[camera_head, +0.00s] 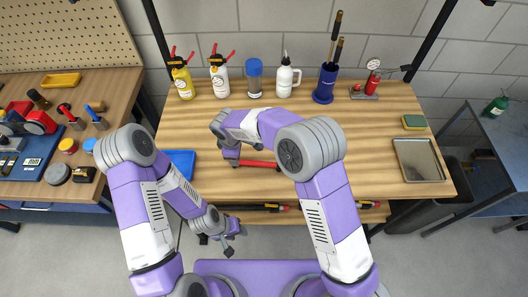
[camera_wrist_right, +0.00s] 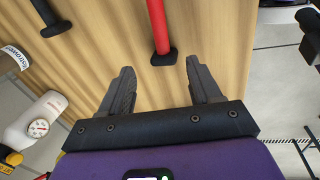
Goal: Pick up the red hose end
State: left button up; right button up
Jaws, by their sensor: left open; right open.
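The red hose (camera_head: 262,164) lies on the wooden table, partly hidden by my right arm in the head view. In the right wrist view the red hose (camera_wrist_right: 158,22) runs down from the top edge to a black hose end (camera_wrist_right: 164,57). My right gripper (camera_wrist_right: 160,66) is open, its two fingers apart on either side of the line of the hose end, with nothing held. In the head view my right gripper (camera_head: 231,157) is over the table, left of the red hose. My left gripper (camera_head: 228,242) is open and empty, in front of the table's front edge.
A blue tray (camera_head: 181,162) lies at the table's left. Bottles, a blue holder (camera_head: 326,82) with handled tools and a red gauge device (camera_head: 367,83) line the back. A metal tray (camera_head: 419,160) and a sponge (camera_head: 414,122) lie at the right. The table's middle right is mostly clear.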

jog(key=f, duration=0.4)
jog(key=w+f, duration=0.1)
jog(key=f, duration=0.2)
jog(key=c, duration=0.6)
jog(key=shift+a+r, duration=0.1)
jog(key=shift+r, duration=0.1)
jog(key=shift+c, duration=0.6)
notch_tip(320, 180, up, 10)
jog(key=shift+f, duration=0.15)
jog(key=shift+c, duration=1.3)
jog(key=shift+f, duration=0.2)
